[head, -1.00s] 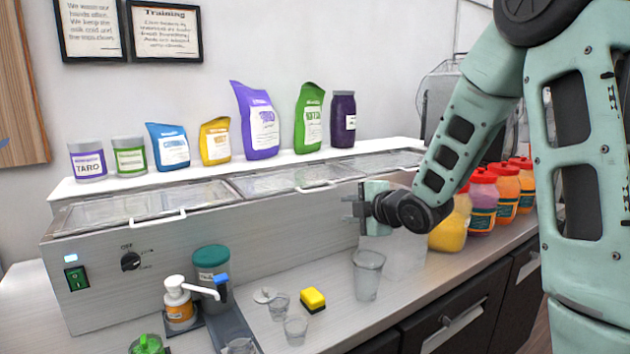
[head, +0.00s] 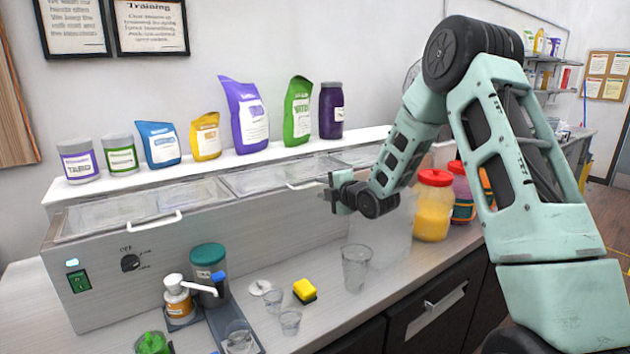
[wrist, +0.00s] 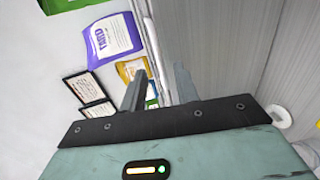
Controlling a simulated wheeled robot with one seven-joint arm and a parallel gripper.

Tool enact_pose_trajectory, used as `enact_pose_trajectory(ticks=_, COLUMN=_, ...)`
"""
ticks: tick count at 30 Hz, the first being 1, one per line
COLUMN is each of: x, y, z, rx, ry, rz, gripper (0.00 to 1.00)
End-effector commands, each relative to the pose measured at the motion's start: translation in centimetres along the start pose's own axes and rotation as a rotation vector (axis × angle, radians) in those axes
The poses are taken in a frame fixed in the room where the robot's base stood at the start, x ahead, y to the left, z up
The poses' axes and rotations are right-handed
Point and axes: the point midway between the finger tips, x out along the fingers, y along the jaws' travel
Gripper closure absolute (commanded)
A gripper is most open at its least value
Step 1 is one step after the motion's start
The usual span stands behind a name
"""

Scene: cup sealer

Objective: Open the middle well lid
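The middle well lid (head: 255,179) is a clear, flat panel on top of the long grey counter unit, and it looks closed. Its white bar handle (head: 302,186) is at the front edge. My gripper (head: 328,190) is just right of this handle, in front of the unit's upper front edge. In the wrist view its two fingers (wrist: 160,82) stand apart with nothing visible between them. I cannot make out the handle in the wrist view, and no contact with it shows.
The left lid (head: 130,208) has its own handle; the right lid (head: 360,157) is partly behind my arm. Bags and jars line the white shelf (head: 270,152). A clear cup (head: 355,267), yellow sponge (head: 304,291) and pump bottle (head: 178,297) stand in front.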

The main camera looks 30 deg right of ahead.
Motion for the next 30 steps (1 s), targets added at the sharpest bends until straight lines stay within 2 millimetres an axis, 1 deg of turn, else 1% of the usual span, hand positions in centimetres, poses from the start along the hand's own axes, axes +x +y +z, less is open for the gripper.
enact_pose_trajectory(ticks=1, x=0.9, y=0.3, z=-0.1, rx=0.002, ry=0.002, rz=-0.001, gripper=0.69)
enact_pose_trajectory(ticks=3, x=2.0, y=0.2, z=0.0, rx=0.002, ry=0.001, rz=-0.001, gripper=0.69)
enact_pose_trajectory(ticks=6, x=3.3, y=0.2, z=0.0, rx=0.002, ry=0.000, rz=0.000, gripper=0.69)
enact_pose_trajectory(ticks=9, x=4.1, y=0.1, z=0.0, rx=0.001, ry=0.000, rz=-0.001, gripper=0.69)
enact_pose_trajectory(ticks=13, x=4.7, y=0.0, z=0.0, rx=0.001, ry=0.000, rz=0.000, gripper=0.69)
enact_pose_trajectory(ticks=21, x=4.8, y=0.0, z=0.0, rx=0.000, ry=0.000, rz=0.000, gripper=0.69)
enact_pose_trajectory(ticks=23, x=4.7, y=0.0, z=0.0, rx=0.000, ry=0.000, rz=0.000, gripper=0.86)
enact_pose_trajectory(ticks=24, x=4.7, y=0.0, z=0.0, rx=0.000, ry=0.000, rz=0.000, gripper=0.97)
enact_pose_trajectory(ticks=25, x=4.7, y=0.0, z=0.0, rx=0.000, ry=0.000, rz=0.000, gripper=1.00)
enact_pose_trajectory(ticks=30, x=4.7, y=0.0, z=0.0, rx=0.000, ry=0.000, rz=-0.001, gripper=1.00)
